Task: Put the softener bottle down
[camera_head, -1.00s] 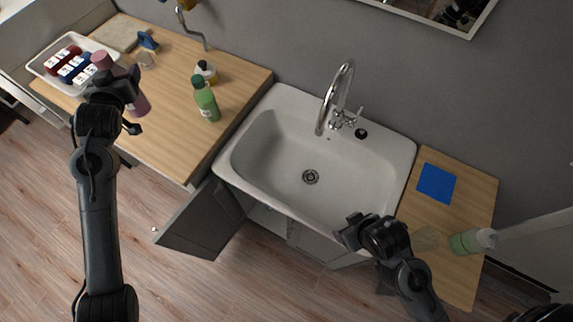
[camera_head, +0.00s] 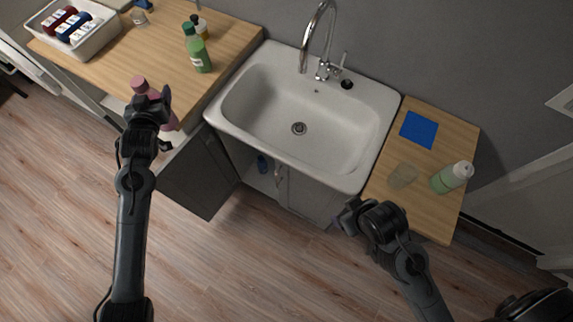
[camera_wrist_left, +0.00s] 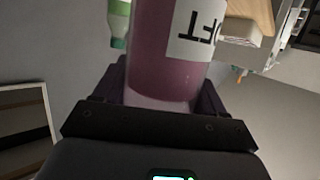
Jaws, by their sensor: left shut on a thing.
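The softener bottle is pink with a white label reading "FT"; its pink top (camera_head: 140,86) shows above my left gripper (camera_head: 163,118) in the head view. That gripper is shut on the bottle, at the front edge of the left wooden counter (camera_head: 165,50), above the opened cabinet. In the left wrist view the bottle (camera_wrist_left: 165,60) stands between the fingers, its label partly cut off. I cannot tell whether its base touches anything. My right gripper (camera_head: 347,217) is in front of the sink's right side; its fingers are too unclear to judge.
A green bottle (camera_head: 197,52) and a white tray (camera_head: 90,40) of small bottles stand on the left counter. An open cabinet door (camera_head: 195,180) hangs below the sink (camera_head: 245,105). The right counter holds a blue cloth (camera_head: 419,129) and a pale green bottle (camera_head: 447,180).

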